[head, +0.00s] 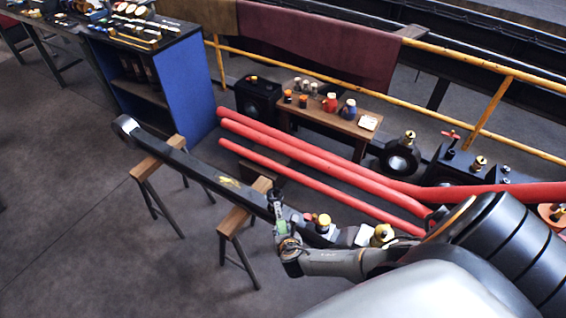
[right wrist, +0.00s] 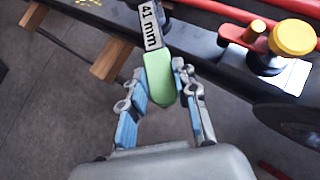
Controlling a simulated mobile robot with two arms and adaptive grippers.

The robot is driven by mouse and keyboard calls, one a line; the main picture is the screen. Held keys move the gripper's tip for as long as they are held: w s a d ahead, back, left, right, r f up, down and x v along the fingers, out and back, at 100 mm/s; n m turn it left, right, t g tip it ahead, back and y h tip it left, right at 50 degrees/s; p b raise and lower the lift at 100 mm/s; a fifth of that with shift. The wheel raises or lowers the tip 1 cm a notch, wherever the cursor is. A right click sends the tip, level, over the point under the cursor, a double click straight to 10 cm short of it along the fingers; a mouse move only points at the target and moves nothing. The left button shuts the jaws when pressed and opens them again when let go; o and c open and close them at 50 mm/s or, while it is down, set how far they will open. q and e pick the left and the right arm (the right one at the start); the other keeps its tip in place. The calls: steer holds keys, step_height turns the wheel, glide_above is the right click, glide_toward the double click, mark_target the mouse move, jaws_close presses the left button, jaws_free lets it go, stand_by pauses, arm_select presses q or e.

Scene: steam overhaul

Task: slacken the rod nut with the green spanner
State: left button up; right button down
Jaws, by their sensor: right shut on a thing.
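The green spanner (right wrist: 160,78) is in the right wrist view, its green handle between my right gripper's fingers (right wrist: 162,88). Its dark shank carries a "41 mm" label and runs up over the dark rod; its jaw end is out of that view. In the head view the spanner (head: 277,204) is small, beside the rod's near part, with my right gripper (head: 284,226) at it. The long dark rod (head: 200,168) lies across wooden trestles. I cannot make out the rod nut or whether the spanner's jaw is on it. My left gripper is not in view.
Wooden trestles (head: 153,160) stand under the rod. A yellow-capped fitting (right wrist: 292,38) sits on the rod close to my right gripper. Red pipes (head: 300,160) run behind the rod. A small bench (head: 336,124) with pots stands beyond. The floor at left is clear.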

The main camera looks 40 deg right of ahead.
step_height(320, 180, up, 2)
steer(key=shift+w+r+p, duration=0.1)
steer(key=shift+p, duration=0.7)
steer(key=shift+r+p, duration=0.5)
steer(key=shift+r, duration=0.4)
steer(key=s+a, duration=0.7)
steer(key=s, duration=0.5)
steer(key=shift+a, duration=0.2)
